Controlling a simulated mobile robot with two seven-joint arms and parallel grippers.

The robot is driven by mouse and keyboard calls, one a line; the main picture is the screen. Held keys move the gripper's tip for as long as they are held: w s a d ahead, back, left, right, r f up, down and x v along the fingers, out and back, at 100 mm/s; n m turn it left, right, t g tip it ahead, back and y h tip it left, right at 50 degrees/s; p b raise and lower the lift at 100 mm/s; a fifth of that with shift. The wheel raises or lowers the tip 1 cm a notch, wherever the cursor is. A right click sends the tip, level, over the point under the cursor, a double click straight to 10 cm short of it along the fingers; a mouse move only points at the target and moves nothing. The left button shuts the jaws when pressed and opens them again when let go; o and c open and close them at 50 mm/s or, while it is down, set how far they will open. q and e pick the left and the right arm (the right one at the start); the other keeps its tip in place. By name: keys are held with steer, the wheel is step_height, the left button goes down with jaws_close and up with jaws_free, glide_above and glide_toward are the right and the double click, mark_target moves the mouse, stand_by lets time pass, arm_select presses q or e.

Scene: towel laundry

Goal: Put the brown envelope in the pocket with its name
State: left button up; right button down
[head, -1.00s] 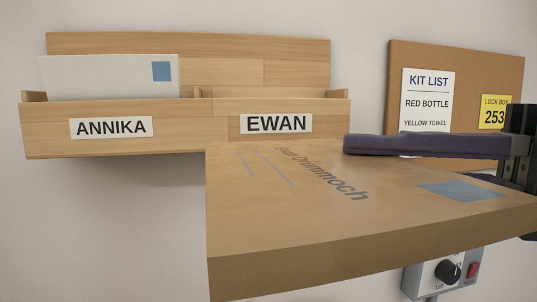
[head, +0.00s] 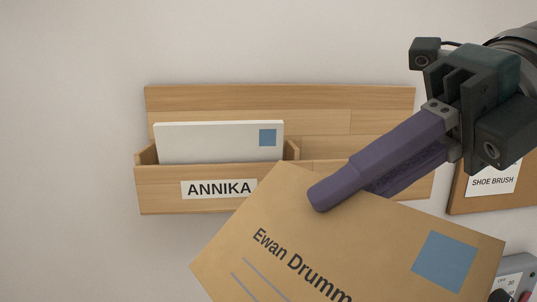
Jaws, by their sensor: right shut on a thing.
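The brown envelope (head: 385,253) is close to the camera, tilted, with "Ewan Drumm..." written on it and a blue square at its right; its lower part is cut off. My right gripper (head: 330,190) is shut on its upper edge. The wooden wall rack (head: 220,96) is behind. Its left pocket (head: 158,193) is labelled ANNIKA and holds a white envelope (head: 205,143). Its right pocket (head: 420,185) is partly hidden by the brown envelope and my gripper, and its name label is hidden. My left gripper is not in view.
A cork board (head: 465,205) with a paper reading SHOE BRUSH hangs at the right. A grey control box (head: 517,270) shows at the lower right edge. The wall left of the rack is bare.

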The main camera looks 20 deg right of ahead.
steer(key=w+d+r+n+t+h+p, duration=0.25)
steer(key=d+r+n+h+p, duration=0.45)
steer(key=d+r+n+p, duration=0.7)
steer(key=shift+w+a+f+n+p, duration=0.6)
steer(key=shift+w+f+p, duration=1.4)
steer(key=shift+w, duration=3.1)
steer(key=shift+g, duration=0.25)
step_height(320, 180, down, 6)
steer(key=b, duration=0.6)
steer(key=shift+r, duration=0.15)
